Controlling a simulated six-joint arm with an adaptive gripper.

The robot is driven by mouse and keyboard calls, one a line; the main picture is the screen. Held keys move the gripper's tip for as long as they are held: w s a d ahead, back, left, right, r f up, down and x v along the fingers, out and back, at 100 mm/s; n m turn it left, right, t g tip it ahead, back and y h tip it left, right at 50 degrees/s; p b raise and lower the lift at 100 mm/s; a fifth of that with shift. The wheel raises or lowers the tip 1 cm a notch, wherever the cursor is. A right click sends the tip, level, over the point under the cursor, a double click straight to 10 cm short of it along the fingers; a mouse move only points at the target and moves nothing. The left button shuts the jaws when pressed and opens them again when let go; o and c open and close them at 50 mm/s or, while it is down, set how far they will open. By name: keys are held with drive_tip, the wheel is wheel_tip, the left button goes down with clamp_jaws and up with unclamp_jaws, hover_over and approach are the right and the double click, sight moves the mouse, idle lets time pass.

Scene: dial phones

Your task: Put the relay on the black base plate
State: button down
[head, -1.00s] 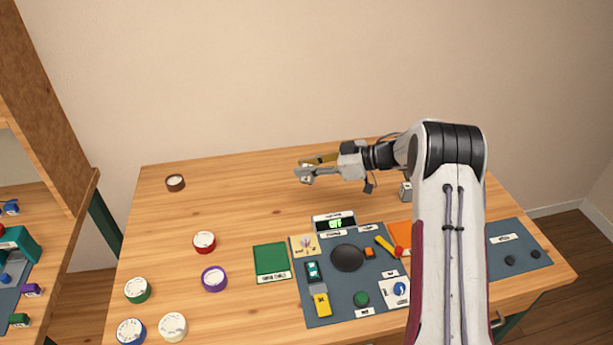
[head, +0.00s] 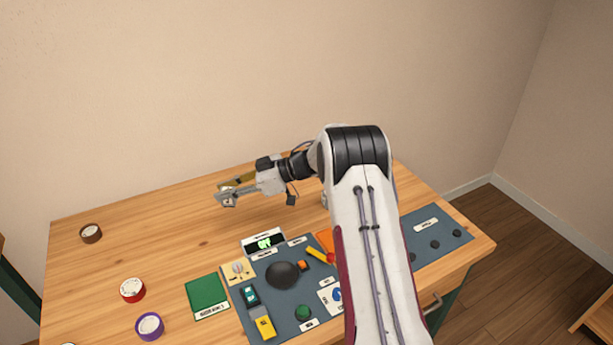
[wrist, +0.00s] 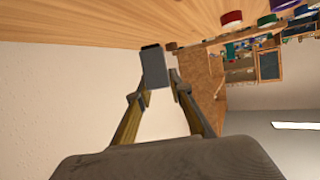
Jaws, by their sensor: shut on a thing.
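My gripper (head: 223,192) is above the back middle of the table, reaching left, its fingers shut on a small grey block. In the wrist view the block (wrist: 153,67) sits at the fingertips (wrist: 160,84), with a dark top edge. I take it for the relay; its markings cannot be read. In the head view the held block (head: 228,202) is small and partly covered by the fingers. A round black disc (head: 283,274) lies on the blue-grey mat (head: 274,321), apart from and in front of the gripper. It may be the black base plate.
Around the disc are a display box (head: 264,243), a yellow meter (head: 264,324), a green round piece (head: 303,313) and a yellow-red tool (head: 321,256). A green square mat (head: 207,294) lies left. The table's back left is mostly clear.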

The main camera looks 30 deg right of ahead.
drive_tip(key=w+d+m+t+h, duration=0.1)
drive_tip(key=d+m+h, duration=0.3)
drive_tip(key=d, duration=0.8)
drive_tip(key=w+d+r+m+t+h, duration=0.1)
drive_tip(key=d+m+t+h, duration=0.3)
drive_tip(key=d, duration=0.8)
drive_tip(key=w+d+m+t+h, duration=0.2)
drive_tip(key=w+d+m+h, duration=0.1)
drive_tip(key=d, duration=0.9)
drive_tip(key=shift+d+r+m+h, duration=0.15)
drive_tip(key=shift+d+m+h, duration=0.15)
drive_tip(key=shift+m+h, duration=0.35)
drive_tip(key=shift+w, duration=0.1)
drive_tip(key=shift+f, duration=3.15)
drive_tip(key=shift+f, duration=0.1)
drive_tip(key=shift+f, duration=1.75)
drive_tip(key=shift+f, duration=0.15)
